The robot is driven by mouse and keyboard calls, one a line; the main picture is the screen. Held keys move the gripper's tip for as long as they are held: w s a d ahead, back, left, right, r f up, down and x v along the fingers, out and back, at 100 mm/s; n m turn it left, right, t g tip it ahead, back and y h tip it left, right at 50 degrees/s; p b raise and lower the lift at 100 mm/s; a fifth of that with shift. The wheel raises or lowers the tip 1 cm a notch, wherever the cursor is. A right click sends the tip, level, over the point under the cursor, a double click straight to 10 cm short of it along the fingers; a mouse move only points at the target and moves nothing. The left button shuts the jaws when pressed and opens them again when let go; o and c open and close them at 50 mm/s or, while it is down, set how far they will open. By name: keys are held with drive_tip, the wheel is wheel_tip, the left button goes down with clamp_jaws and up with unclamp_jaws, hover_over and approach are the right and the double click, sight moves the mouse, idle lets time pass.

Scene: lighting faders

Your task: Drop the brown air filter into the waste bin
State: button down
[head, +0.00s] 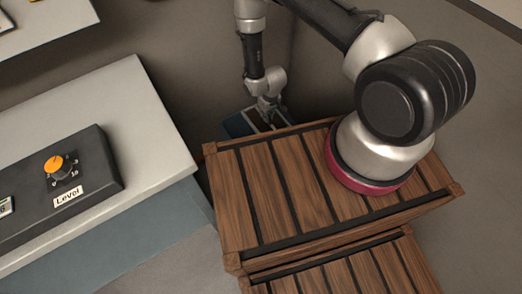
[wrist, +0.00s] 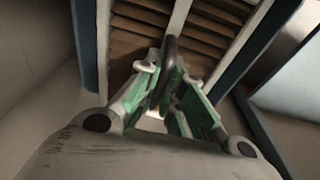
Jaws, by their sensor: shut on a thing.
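The brown air filter (wrist: 205,38) shows in the wrist view as brown pleats within a pale frame, with a dark grey handle (wrist: 169,62) standing up from it. My gripper (wrist: 172,82) has its green-padded fingers closed on this handle. Blue walls (wrist: 87,40) stand on either side of the filter. In the head view my gripper (head: 268,104) points down beyond the wooden crate, at a blue-edged container (head: 237,125). This may be the waste bin; its inside is mostly hidden. I cannot tell how deep the filter sits between the walls.
A slatted wooden crate (head: 240,200) stands in front of the blue-edged container, close to it. To the left is a pale bench (head: 150,130) with a dark panel (head: 95,190) bearing an orange knob (head: 55,165). Open floor lies at the right.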

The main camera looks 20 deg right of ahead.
drive_tip(key=shift+f, duration=2.75)
drive_tip(key=c, duration=1.5)
unclamp_jaws()
drive_tip(key=r, duration=0.4)
drive_tip(key=s+r, duration=0.1)
drive_tip(key=r, duration=0.7)
drive_tip(key=shift+s+d, duration=0.3)
drive_tip(key=shift+s, duration=0.1)
